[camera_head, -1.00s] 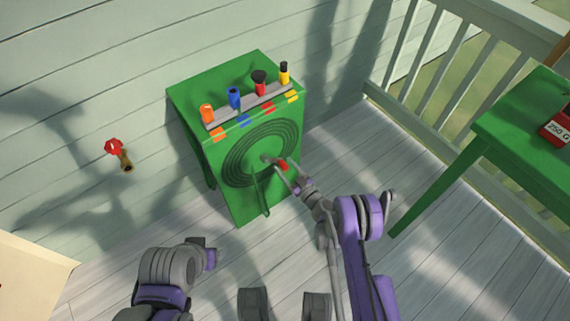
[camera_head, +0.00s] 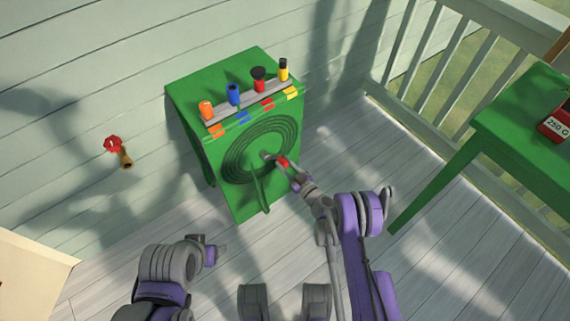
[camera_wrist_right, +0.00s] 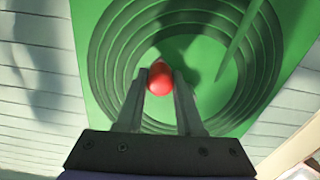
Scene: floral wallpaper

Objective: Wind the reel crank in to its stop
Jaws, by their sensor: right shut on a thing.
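The hose reel (camera_head: 232,157) shows as dark rings on the front of a green cabinet (camera_head: 190,92). The red crank knob (camera_head: 282,161) is at the right of the reel's centre. It also shows in the right wrist view (camera_wrist_right: 160,77). My right gripper (camera_head: 288,166) is shut on the knob, with one finger on each side of it in the wrist view (camera_wrist_right: 162,88). The crank's arm is mostly hidden. My left gripper (camera_head: 213,254) is low and left of centre, away from the cabinet; its fingers are too unclear to tell.
Several coloured nozzles, among them a blue one (camera_head: 233,95), stand on a grey rack on the cabinet. A red tap (camera_head: 113,144) is on the wall at left. A green table (camera_head: 500,116) with a red box (camera_head: 557,124) is at right. The deck between is clear.

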